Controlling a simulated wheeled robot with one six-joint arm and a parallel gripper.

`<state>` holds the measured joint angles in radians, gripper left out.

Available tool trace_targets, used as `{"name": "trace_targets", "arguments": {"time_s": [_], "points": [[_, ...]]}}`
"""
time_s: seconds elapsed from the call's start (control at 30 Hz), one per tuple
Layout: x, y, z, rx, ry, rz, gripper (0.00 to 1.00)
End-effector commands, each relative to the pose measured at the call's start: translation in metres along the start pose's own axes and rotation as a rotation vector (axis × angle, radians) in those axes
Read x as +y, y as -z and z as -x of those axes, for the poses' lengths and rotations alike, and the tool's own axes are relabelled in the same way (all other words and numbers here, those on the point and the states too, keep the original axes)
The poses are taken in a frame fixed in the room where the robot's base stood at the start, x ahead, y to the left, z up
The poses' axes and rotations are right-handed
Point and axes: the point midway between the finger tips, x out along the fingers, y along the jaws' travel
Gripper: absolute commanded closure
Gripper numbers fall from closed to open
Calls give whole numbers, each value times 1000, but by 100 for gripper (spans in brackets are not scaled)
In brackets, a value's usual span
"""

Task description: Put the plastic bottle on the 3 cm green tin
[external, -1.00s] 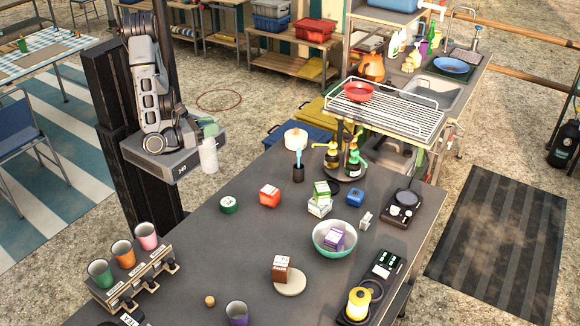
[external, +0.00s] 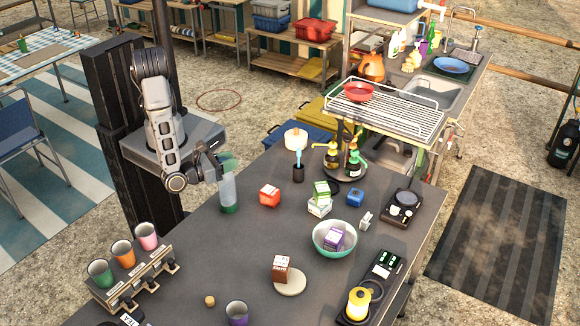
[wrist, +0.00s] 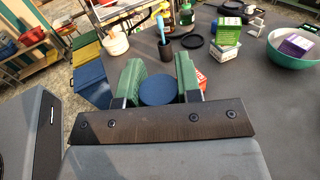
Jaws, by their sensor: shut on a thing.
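My gripper (wrist: 159,85) has green fingers and is shut on the plastic bottle, whose round blue cap (wrist: 157,92) shows between them in the wrist view. In the external view the pale bottle (external: 228,189) hangs upright below my gripper (external: 227,164). The green tin (external: 229,209) is on the dark table directly under the bottle's lower end. The bottle's base looks in line with the tin; I cannot tell whether they touch. The tin is hidden in the wrist view.
A red box (external: 269,195) stands to the right of the tin. A cup with a blue-handled tool (external: 298,173), green and white boxes (external: 320,204) and a teal bowl (external: 335,251) stand farther right. The table left and front of the tin is clear.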

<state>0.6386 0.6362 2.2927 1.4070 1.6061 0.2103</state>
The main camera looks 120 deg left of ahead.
Motion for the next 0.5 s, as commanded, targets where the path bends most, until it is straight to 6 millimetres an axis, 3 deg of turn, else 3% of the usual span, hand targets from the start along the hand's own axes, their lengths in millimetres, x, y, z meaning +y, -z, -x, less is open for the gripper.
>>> {"name": "trace_targets", "arguments": {"time_s": [0.43, 0.47, 0.5], "points": [[0, 6, 0, 0, 0, 0, 100], [0, 4, 0, 0, 0, 0, 65], [0, 4, 0, 0, 0, 0, 61]]}}
